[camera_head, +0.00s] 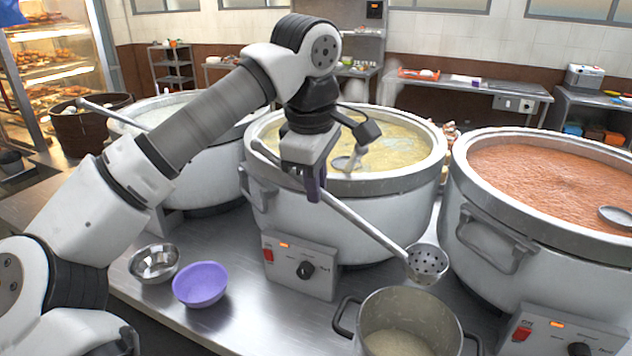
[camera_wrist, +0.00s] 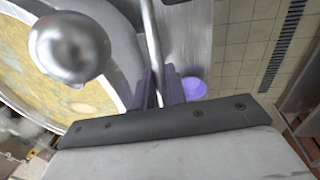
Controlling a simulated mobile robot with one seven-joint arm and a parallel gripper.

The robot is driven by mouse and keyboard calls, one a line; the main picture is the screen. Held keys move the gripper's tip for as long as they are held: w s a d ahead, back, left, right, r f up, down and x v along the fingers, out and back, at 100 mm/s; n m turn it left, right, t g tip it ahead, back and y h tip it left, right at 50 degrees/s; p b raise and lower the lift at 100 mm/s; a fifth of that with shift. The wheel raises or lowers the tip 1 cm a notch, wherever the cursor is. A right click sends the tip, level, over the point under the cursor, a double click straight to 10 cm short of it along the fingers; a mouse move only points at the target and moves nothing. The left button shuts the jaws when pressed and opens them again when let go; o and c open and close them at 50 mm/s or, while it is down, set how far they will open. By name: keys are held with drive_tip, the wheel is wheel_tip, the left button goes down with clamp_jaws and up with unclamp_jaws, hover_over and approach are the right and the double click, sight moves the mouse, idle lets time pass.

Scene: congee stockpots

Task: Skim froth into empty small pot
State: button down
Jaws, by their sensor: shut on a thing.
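My gripper (camera_head: 314,186) is shut on the handle of a perforated metal skimmer (camera_head: 365,225), in front of the middle stockpot. The handle also shows between the purple fingers (camera_wrist: 157,88) in the wrist view. The skimmer's round head (camera_head: 427,263) hangs low at the right, above the back rim of the small two-handled pot (camera_head: 362,325) in the head view. Its holes show; I cannot tell whether froth is on it. The small pot has a pale inside bottom. The middle stockpot (camera_head: 330,215) holds yellowish congee (camera_head: 400,146) with paler patches.
A reddish stockpot (camera_head: 480,215) with a ladle stands right, and another stockpot (camera_head: 190,180) left. A steel bowl (camera_head: 154,263) and purple bowl (camera_head: 201,285) sit on the counter. A control box (camera_head: 300,268) fronts the middle pot. A round metal ladle (camera_wrist: 68,48) shows over the congee.

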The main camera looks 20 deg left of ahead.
drive_tip(key=shift+r, duration=0.25)
wheel_tip(320, 180, up, 5)
drive_tip(key=p, duration=0.4)
drive_tip(key=shift+f, duration=0.1)
